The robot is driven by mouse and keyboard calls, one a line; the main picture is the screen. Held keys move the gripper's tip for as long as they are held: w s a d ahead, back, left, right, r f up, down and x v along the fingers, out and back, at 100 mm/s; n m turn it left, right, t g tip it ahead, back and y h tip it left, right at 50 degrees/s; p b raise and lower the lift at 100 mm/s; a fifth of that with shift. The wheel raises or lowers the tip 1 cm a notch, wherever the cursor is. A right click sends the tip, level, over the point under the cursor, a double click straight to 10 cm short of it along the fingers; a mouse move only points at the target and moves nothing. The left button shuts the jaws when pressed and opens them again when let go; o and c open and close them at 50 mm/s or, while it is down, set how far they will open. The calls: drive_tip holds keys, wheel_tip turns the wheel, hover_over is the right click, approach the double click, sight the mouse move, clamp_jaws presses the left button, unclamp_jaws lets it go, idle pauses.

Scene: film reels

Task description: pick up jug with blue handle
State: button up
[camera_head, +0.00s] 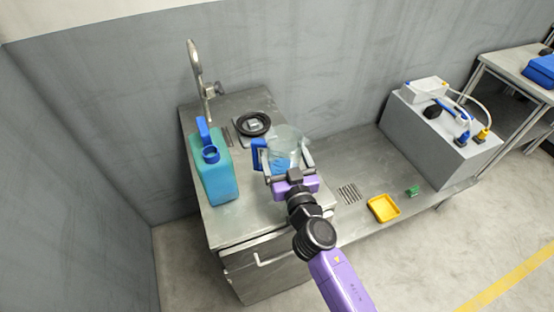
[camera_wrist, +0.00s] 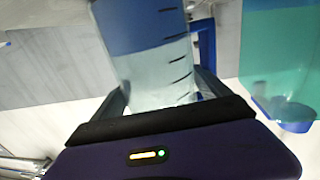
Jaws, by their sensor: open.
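The clear jug (camera_head: 287,146) with a blue handle (camera_head: 259,156) stands on the steel counter, its handle to the left. My gripper (camera_head: 289,168) is open at the jug's near side, with a finger on either side of its body. In the wrist view the jug (camera_wrist: 150,60) shows dark measuring marks and fills the space between the fingers, and the blue handle (camera_wrist: 206,48) is to the right. I cannot tell whether the fingers touch the jug.
A teal canister (camera_head: 217,178) with a blue cap stands left of the jug. Behind are a black round item (camera_head: 253,124) and a tap (camera_head: 196,75). A yellow tray (camera_head: 383,208) and a grey box (camera_head: 437,135) are to the right. The lower steel surface between is mostly clear.

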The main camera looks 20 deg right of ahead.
drive_tip(key=c, duration=1.6)
drive_tip(key=shift+r, duration=0.1)
